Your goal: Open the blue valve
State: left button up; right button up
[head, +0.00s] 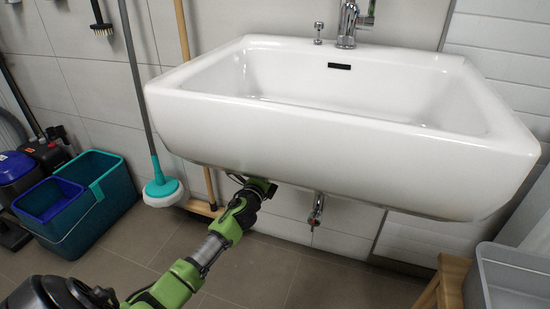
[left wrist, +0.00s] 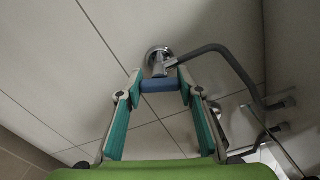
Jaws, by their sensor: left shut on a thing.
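The blue valve handle (left wrist: 161,86) is a short blue bar on a chrome wall fitting (left wrist: 158,60) in the left wrist view. My left gripper (left wrist: 159,88) has its teal-padded fingers on both sides of the handle, with the tips closed on its ends. In the head view my left gripper (head: 262,187) reaches under the front edge of the white sink (head: 330,135). The blue handle is hidden there. My right gripper is in neither view.
A second chrome valve with a reddish part (head: 317,212) hangs below the sink, right of my gripper. A grey pipe (left wrist: 225,58) runs beside the blue valve. A teal bucket (head: 88,215) and a teal-white mop (head: 162,188) stand at the left.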

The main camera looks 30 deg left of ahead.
pick_arm(q)
jog(key=shift+n+p, duration=0.45)
jog(key=shift+n, duration=1.65)
jog(key=o, duration=1.1)
jog(key=v, duration=1.2)
